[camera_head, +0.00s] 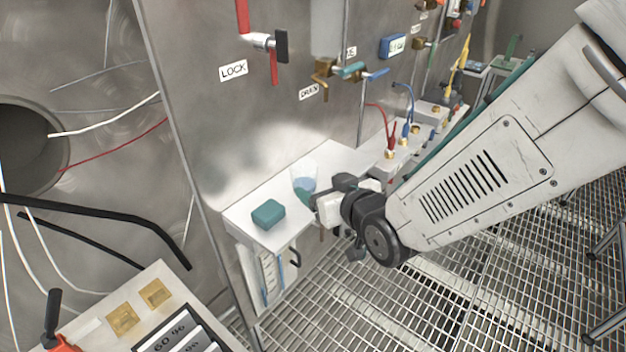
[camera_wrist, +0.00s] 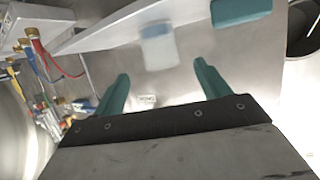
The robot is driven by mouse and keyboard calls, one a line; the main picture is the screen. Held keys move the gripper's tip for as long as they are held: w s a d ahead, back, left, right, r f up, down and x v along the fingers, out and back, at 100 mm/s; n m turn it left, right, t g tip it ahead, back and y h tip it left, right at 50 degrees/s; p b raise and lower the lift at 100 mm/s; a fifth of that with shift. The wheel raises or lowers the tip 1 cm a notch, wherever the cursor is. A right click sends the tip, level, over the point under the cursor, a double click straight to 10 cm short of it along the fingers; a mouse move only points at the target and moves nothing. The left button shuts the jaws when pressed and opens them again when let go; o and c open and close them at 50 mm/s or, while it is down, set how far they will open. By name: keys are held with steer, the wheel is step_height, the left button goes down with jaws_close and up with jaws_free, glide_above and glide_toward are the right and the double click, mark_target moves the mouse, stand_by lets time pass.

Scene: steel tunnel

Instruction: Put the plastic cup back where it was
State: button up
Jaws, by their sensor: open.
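The plastic cup (camera_head: 304,178) is clear, with a pale blue lower part, and stands upright on the white shelf (camera_head: 327,158) against the steel wall. In the wrist view the cup (camera_wrist: 158,46) lies ahead of my gripper (camera_wrist: 161,70), in line with the gap between its two teal fingers. The fingers are spread and nothing is held between them. In the head view my gripper (camera_head: 308,197) is at the shelf's front edge, close to the cup. A fingertip overlaps the cup's lower right there; I cannot tell whether they touch.
A teal block (camera_head: 268,213) sits on the shelf left of the cup. A drain tap (camera_head: 325,69) juts from the wall above. Red and blue leads (camera_head: 391,143) stand on fittings to the right. Grated floor (camera_head: 330,290) lies below.

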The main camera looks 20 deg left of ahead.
steer(key=v, duration=0.2)
steer(key=shift+s+d+r, duration=0.1)
steer(key=shift+s+d, duration=0.15)
steer(key=shift+s, duration=0.05)
steer(key=d+r+m+g+h, duration=0.15)
steer(key=d+h, duration=0.25)
steer(key=d, duration=0.7)
steer(key=d+r+m+g+h, duration=0.1)
steer(key=d+r+m+h, duration=0.2)
steer(key=d, duration=0.9)
steer(key=s+d+r+m+g+h, duration=0.1)
steer(key=s+d+r+m+g, duration=0.1)
steer(key=s+d, duration=0.5)
steer(key=s+d+r+m+g+h, duration=0.1)
steer(key=s+d+r+m+g, duration=0.1)
steer(key=s+d+g, duration=0.2)
steer(key=s+d, duration=0.3)
steer(key=s, duration=0.4)
steer(key=shift+s+r+h, duration=0.2)
steer(key=shift+r+h, duration=0.2)
steer(key=shift+m, duration=0.25)
